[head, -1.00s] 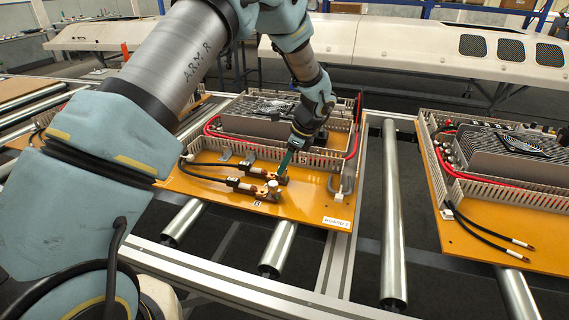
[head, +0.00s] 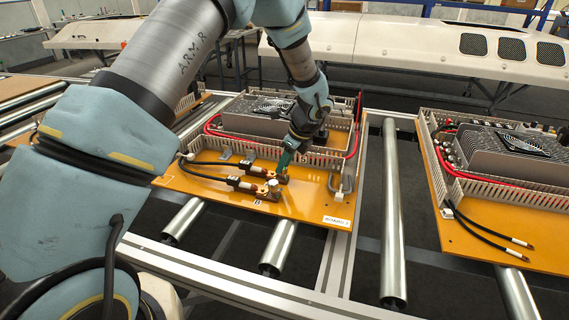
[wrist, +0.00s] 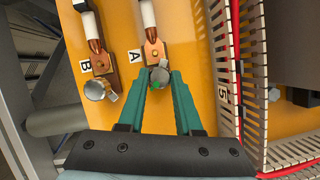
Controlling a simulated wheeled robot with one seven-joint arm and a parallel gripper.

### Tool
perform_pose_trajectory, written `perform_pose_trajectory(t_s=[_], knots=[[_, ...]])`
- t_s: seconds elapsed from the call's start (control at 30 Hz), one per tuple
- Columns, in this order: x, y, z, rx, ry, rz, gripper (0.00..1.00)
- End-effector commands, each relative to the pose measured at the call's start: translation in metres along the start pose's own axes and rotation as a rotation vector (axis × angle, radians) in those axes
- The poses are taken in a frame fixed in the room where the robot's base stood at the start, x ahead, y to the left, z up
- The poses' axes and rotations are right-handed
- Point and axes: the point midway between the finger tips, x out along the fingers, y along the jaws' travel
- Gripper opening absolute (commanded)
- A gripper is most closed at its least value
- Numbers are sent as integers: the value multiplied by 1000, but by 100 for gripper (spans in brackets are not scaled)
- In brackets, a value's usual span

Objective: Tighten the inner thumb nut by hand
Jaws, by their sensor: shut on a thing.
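The inner thumb nut (wrist: 159,76) is a round metal knob at the terminal marked A, beside the copper lug (wrist: 153,52) of the inner cable. My gripper (wrist: 160,80) has its teal fingers closed around this nut, one on each side. In the head view my gripper (head: 284,168) reaches down to the inner terminal, and its fingers mostly hide the nut. The outer thumb nut (wrist: 95,90) stands at the terminal marked B, apart from my fingers; it also shows in the head view (head: 273,185).
A slotted wiring duct (wrist: 223,60) with a red cable runs close to the right of my fingers. The orange board (head: 228,197) rests on a roller conveyor (head: 279,245). A second board (head: 480,249) stands to the right.

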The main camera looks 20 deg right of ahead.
Motion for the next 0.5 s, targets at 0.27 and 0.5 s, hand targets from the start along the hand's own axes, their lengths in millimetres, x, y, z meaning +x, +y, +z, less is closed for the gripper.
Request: perform_pose_trajectory(t_s=[0.27,0.5], knots=[[-2,-2,2,-3,-3,-5,55],[-1,-1,1,-2,-1,-2,64]])
